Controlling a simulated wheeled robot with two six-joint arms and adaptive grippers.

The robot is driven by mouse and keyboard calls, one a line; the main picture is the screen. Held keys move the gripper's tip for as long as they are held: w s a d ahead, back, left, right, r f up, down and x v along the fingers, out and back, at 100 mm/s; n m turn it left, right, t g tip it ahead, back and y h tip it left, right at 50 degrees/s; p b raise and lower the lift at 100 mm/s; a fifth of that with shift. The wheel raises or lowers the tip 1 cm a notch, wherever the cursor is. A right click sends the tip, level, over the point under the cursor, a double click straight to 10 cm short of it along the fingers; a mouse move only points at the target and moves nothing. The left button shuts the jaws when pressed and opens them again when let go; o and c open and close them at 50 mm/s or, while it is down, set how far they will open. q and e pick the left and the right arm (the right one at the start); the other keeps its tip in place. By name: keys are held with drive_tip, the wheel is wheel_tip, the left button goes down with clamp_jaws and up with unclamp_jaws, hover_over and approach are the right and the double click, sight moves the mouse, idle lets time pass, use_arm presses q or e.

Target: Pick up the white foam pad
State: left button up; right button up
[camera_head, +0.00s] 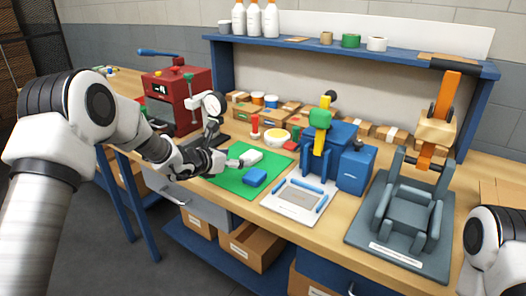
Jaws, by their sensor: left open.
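The white foam pad (251,157) is a small pale block lying on the green mat (226,181), near its back part. A blue block (255,177) lies on the same mat, just in front of the pad. My left gripper (234,163) reaches in from the left, low over the mat. Its fingertips are open and close to the pad's left end; I cannot tell whether they touch it. My right gripper is out of view; only part of my right arm shows at the right edge.
A red machine (178,98) with a gauge stands behind my left gripper. A white tray (294,200) and a blue press (328,148) stand right of the mat. A grey fixture (408,211) stands farther right. Small boxes line the bench's back, below a blue shelf (403,63).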

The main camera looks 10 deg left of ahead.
sight(251, 155)
use_arm(q)
drive_tip(key=shift+x, duration=1.1)
drive_tip(key=shift+w+d+p, duration=0.3)
drive_tip(key=shift+w+p, duration=0.15)
drive_tip(key=shift+w, duration=0.3)
drive_tip(key=x, duration=0.4)
drive_tip(key=shift+w+d+f+p, duration=0.15)
drive_tip(key=shift+w+f+p, duration=0.15)
drive_tip(key=shift+p, duration=0.1)
drive_tip(key=shift+s+r, duration=0.2)
drive_tip(key=shift+c, duration=1)
drive_tip(key=c, duration=0.6)
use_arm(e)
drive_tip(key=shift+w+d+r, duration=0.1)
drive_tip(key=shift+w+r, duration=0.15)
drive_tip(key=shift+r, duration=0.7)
